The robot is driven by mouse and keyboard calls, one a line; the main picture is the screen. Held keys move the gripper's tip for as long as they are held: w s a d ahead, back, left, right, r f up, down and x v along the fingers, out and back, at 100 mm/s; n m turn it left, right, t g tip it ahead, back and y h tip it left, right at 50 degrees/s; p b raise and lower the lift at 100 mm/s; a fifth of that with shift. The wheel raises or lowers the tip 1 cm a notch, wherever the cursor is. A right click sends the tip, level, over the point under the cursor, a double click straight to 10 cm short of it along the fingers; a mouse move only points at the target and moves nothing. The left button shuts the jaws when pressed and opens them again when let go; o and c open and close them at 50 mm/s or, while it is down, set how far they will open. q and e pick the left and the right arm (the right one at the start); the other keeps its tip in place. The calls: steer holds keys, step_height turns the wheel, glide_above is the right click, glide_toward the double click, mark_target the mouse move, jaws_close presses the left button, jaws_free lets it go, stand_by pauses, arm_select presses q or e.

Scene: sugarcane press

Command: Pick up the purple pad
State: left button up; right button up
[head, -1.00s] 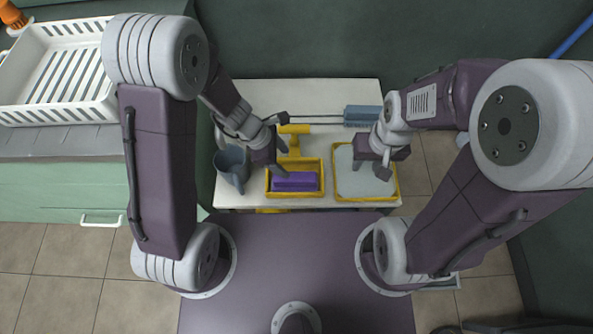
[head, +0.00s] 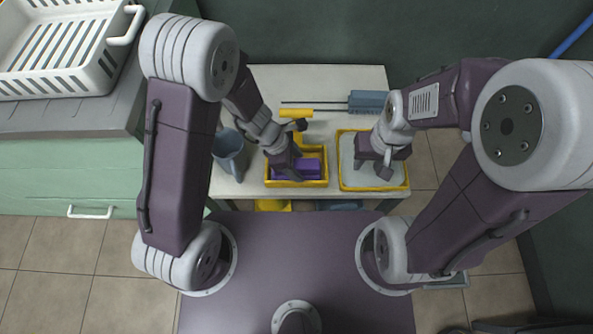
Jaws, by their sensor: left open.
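The purple pad (head: 311,166) lies in a yellow tray (head: 297,184) on the white table, in the middle of the head view. My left gripper (head: 294,154) is over the tray and the pad, its fingers open. It hides the middle part of the pad. I cannot tell whether the fingers touch the pad. My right gripper (head: 377,169) is above the yellow-rimmed tray with a pale filling (head: 395,184), to the right. Its fingers point down, and their opening is hard to make out.
A grey-blue jug (head: 230,149) stands left of the purple pad's tray. A yellow-handled tool (head: 296,113) and a blue brush (head: 366,101) lie at the back of the table. A green cabinet with a white basket (head: 68,45) is at the left.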

mark_target(297, 163)
arm_select(q)
steer(key=shift+r, duration=0.1)
jaws_close()
steer(key=shift+r, duration=0.1)
step_height(297, 163, up, 10)
steer(key=p, duration=0.7)
steer(key=shift+p, duration=0.4)
steer(key=c, duration=0.7)
jaws_free()
steer(key=shift+c, duration=0.2)
steer(key=c, duration=0.5)
steer(key=shift+c, duration=0.2)
